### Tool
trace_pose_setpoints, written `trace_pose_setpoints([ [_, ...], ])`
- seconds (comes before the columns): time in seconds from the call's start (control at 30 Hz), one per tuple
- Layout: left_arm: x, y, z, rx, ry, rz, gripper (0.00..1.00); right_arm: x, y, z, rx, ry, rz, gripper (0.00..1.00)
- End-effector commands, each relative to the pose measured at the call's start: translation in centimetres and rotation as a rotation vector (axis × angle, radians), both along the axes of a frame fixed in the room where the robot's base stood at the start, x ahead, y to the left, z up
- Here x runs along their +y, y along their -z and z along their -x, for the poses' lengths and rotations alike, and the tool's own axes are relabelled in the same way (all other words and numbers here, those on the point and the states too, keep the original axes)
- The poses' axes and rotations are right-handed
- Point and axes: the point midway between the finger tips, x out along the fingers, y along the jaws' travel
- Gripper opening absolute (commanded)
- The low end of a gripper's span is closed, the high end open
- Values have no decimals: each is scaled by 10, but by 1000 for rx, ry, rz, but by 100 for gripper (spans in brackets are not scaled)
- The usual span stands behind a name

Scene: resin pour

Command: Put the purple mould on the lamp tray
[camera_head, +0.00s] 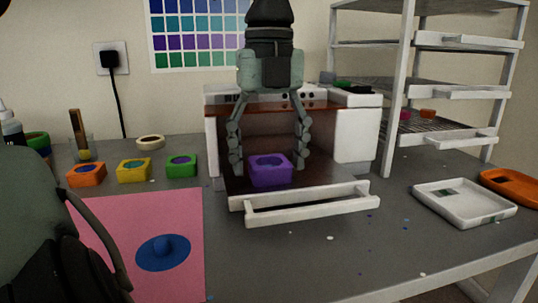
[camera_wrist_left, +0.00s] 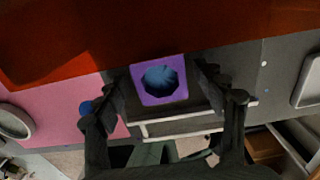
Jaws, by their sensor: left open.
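The purple mould (camera_head: 270,172), a square block with a round hollow, sits on the dark floor of the pulled-out lamp tray (camera_head: 310,206), which has a white front with a bar handle. In the left wrist view the mould (camera_wrist_left: 158,98) shows dark blue in its hollow. My left gripper (camera_head: 269,164) comes down from above in front of the lamp (camera_head: 356,138), open, with one finger on each side of the mould. Gaps show between both fingers and the mould. In the wrist view the fingers (camera_wrist_left: 162,85) also stand apart on either side.
Orange (camera_head: 86,180), yellow (camera_head: 134,175) and green (camera_head: 181,171) moulds stand to the left. A pink mat (camera_head: 110,215) bears a blue blob (camera_head: 163,254). A white tray (camera_head: 464,216) and an orange tray (camera_head: 508,189) lie right, below the shelf rack (camera_head: 391,110).

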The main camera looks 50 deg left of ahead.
Motion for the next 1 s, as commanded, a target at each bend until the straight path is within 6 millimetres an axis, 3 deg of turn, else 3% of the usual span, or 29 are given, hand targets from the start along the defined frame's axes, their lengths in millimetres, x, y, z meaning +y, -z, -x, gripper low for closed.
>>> trace_pose_setpoints([
  [0.27,0,-7,0,-2,-1,-1,70,-1,3,-5,-7,0,-2,40],
  [0.7,0,-96,0,-2,-2,-1,70,-1,22,-10,0,-2,-10,40],
  [1.0,0,-122,0,0,0,0,70,2,36,-6,16,1,-21,40],
])
